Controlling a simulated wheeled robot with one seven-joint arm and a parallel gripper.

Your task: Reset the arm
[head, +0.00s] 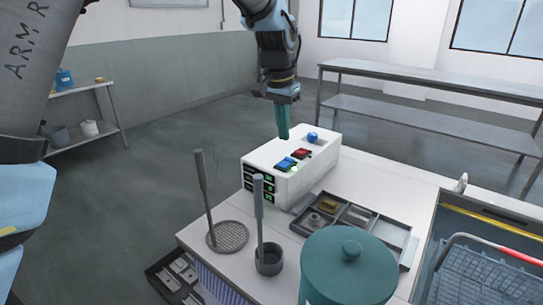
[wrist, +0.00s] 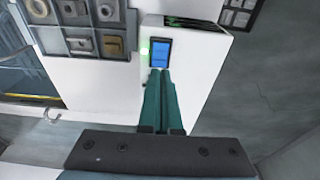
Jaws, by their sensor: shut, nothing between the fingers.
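My gripper (head: 284,138) is shut and empty, its green fingers pointing down over the white control box (head: 263,157). In the wrist view my gripper (wrist: 160,72) has its two fingertips together, close to the blue button (wrist: 160,53); I cannot tell whether they touch it. In the head view the blue button (head: 285,163) and a red button (head: 301,154) are on the box's top, with a blue knob (head: 312,137) at its far end. A small green light (wrist: 145,50) shows beside the blue button. The box's front has several green displays (head: 258,183).
A teal lidded pot (head: 349,270) stands at the front. A parts tray (head: 395,232), a mesh disc with a handle (head: 228,237) and a grey cup with a handle (head: 268,262) are on the worktop. The tank with a basket (head: 485,275) is at the right. A metal table (head: 440,95) stands behind.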

